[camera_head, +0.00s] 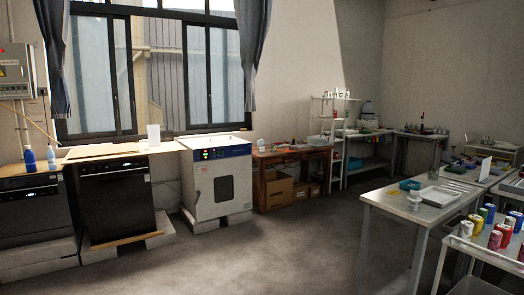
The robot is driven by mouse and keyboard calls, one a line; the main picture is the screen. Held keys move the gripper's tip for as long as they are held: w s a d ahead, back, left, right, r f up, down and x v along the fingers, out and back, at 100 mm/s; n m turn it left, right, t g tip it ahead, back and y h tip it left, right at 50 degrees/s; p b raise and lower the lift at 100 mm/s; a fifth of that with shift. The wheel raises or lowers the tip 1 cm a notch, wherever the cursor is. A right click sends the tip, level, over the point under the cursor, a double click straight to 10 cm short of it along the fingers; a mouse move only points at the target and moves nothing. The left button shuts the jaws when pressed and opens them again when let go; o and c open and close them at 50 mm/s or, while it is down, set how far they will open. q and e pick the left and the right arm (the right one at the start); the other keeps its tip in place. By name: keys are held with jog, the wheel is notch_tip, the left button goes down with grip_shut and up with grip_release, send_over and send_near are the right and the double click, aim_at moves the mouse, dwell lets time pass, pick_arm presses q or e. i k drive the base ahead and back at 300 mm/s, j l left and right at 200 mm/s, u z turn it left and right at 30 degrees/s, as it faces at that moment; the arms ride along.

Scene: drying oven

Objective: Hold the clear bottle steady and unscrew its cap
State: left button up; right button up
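A small pale, see-through bottle (260,145) stands upright at the left end of the wooden table. It is too small to make out its cap. Another small clear container (413,200) stands near the front of the grey table at the right, beside a white tray. I cannot tell whether it is a bottle or has a cap. Neither of my grippers is in view, and nothing is held in this picture.
A white drying oven (221,178) stands between black cabinets (116,199) and the wooden table (293,154). The grey table (380,198) holds a white tray (438,196) and a teal tray (409,184). The middle floor is clear.

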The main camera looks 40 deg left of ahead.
aim_at(261, 145)
jog(key=i+j+u, duration=0.35)
jog(key=i, duration=0.15)
jog(key=i+j+u, duration=0.35)
jog(key=i, duration=0.2)
jog(key=i+u, duration=0.4)
jog(key=i, duration=4.75)
